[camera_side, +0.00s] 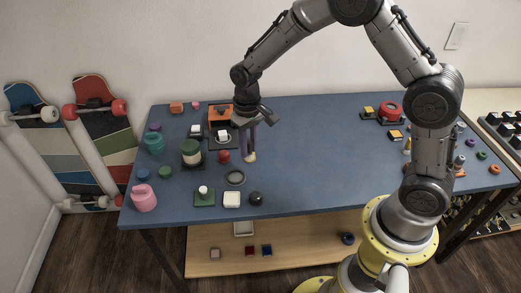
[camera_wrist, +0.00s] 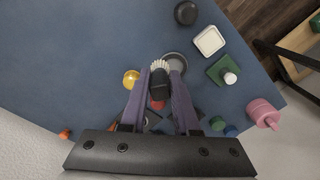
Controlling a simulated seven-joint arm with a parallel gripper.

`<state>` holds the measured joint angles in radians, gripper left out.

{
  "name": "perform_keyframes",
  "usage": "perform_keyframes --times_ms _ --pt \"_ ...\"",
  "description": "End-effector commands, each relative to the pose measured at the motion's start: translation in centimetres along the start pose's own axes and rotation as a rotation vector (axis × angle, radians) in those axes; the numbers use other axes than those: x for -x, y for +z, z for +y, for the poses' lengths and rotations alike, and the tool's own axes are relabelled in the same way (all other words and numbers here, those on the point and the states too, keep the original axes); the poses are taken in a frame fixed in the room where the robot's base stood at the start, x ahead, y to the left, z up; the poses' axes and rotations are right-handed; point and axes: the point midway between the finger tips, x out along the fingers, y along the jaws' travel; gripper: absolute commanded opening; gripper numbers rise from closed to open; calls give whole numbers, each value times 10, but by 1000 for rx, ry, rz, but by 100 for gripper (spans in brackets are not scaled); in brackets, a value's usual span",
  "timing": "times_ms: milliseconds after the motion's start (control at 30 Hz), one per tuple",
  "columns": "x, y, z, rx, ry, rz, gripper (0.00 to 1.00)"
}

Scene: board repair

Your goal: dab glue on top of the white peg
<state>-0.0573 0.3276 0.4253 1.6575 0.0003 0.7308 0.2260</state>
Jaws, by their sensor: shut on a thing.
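The white peg (camera_side: 203,189) stands upright on a flat green base (camera_side: 209,202) at the front left of the blue table. In the wrist view the peg (camera_wrist: 230,78) and its base show right of my fingers. My gripper (camera_side: 249,148) is shut on a black brush with pale bristles (camera_wrist: 160,68), seen between the purple fingers in the wrist view. The gripper is well behind and to the right of the peg in the side view, apart from it. No glue can be made out on the bristles.
A white block (camera_side: 232,200), a black ball-like knob (camera_side: 256,198) and a grey ring (camera_side: 235,177) are near the peg. A pink container (camera_side: 144,198) is left. The table's middle right is clear.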

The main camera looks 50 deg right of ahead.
Motion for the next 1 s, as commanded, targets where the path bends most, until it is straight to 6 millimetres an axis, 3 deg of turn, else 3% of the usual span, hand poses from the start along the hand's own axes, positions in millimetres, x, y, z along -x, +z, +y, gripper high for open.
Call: perform_keyframes --times_ms 33,200,400,667,1000 --pt "8 -9 -19 -2 -1 5 0" --pt "28 -24 -75 11 -1 1 0" --pt "35 -25 -120 84 0 -2 0" --pt "27 -19 -130 109 1 -3 0" --pt "-1 -19 -129 108 1 -3 0"
